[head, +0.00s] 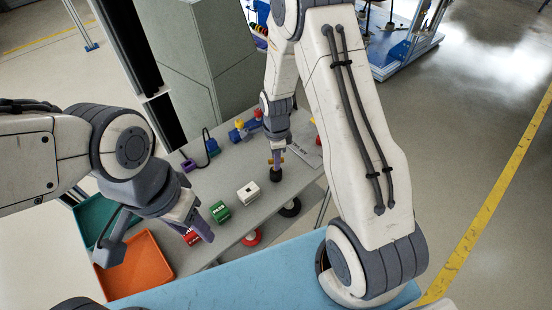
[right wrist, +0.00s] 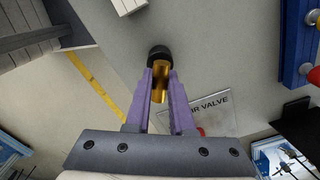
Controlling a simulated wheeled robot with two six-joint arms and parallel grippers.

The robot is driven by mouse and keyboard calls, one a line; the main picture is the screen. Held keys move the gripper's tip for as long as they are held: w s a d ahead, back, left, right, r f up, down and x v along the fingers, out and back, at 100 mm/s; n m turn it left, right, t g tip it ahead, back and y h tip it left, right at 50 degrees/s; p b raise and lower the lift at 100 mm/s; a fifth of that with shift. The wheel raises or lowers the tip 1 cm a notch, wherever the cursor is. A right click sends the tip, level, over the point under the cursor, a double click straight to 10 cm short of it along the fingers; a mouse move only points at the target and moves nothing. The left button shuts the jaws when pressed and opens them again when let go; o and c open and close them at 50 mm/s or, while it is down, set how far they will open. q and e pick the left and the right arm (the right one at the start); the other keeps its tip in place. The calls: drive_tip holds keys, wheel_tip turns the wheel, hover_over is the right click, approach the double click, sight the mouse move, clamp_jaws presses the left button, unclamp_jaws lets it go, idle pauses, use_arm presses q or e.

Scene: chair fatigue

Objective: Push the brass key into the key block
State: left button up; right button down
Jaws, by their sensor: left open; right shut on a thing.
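My right gripper (head: 276,161) points down over the grey table and is shut on the brass key (right wrist: 160,82). In the right wrist view the key is a gold cylinder with a black round end, between the purple fingers. In the head view its black end (head: 276,175) shows just below the fingertips; I cannot tell whether it touches the table. A white block (head: 248,192), a green block (head: 220,211) and a red block (head: 192,238) stand in a row; I cannot tell which is the key block. My left gripper (head: 203,232) is open beside the red block.
An orange tray (head: 135,265) and a green tray (head: 92,222) lie at the left. A purple piece (head: 188,165) and a blue fixture (head: 243,132) stand at the back of the table. A label plate (right wrist: 208,110) lies near the right gripper.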

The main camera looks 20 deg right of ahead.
drive_tip(key=shift+f+b, duration=0.4)
drive_tip(key=shift+f, duration=0.15)
drive_tip(key=c, duration=0.7)
unclamp_jaws()
drive_tip(key=shift+r, duration=0.1)
wheel_tip(320, 180, up, 10)
drive_tip(key=shift+r+b, duration=0.15)
drive_tip(key=shift+b, duration=0.45)
